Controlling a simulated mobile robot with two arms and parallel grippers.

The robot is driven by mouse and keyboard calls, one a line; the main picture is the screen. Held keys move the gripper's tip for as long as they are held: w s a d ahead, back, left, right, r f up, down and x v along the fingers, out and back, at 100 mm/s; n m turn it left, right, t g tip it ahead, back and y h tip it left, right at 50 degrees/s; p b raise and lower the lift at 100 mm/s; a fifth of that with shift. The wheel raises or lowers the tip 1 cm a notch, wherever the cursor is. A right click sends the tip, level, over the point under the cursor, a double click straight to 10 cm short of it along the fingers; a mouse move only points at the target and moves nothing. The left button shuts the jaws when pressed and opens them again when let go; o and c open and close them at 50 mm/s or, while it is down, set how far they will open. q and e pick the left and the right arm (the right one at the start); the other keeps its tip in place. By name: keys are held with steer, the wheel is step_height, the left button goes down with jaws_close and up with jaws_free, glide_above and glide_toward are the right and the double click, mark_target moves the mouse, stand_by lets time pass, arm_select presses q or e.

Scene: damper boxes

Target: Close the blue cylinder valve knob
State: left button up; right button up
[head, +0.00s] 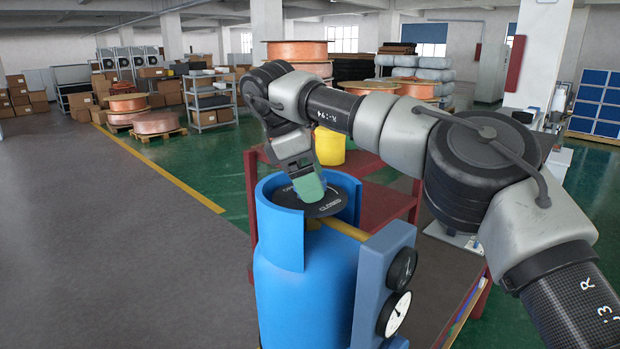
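The blue gas cylinder (290,290) stands upright in front of me, with a raised blue collar around its top. Inside the collar is a dark round valve knob (343,193) with the word CLOSED printed on its rim. My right arm comes in from the right, and my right gripper (309,197) points down at the knob from above. Its greenish fingertip part is over or touching the knob's left side; I cannot tell which. The fingers overlap in this view, so their opening is hidden. My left gripper does not show.
A blue block with two round gauges (396,312) sits at the cylinder's right, by a yellow bar (340,229). A red shelf cart (385,200) with a yellow bucket (330,147) stands behind. The grey floor (100,250) on the left is clear.

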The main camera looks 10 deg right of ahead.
steer(key=s+p+v, duration=0.1)
steer(key=p+v, duration=0.6)
steer(key=v, duration=0.3)
steer(key=shift+w+r, duration=0.35)
steer(key=shift+w, duration=0.15)
steer(key=shift+a, duration=0.25)
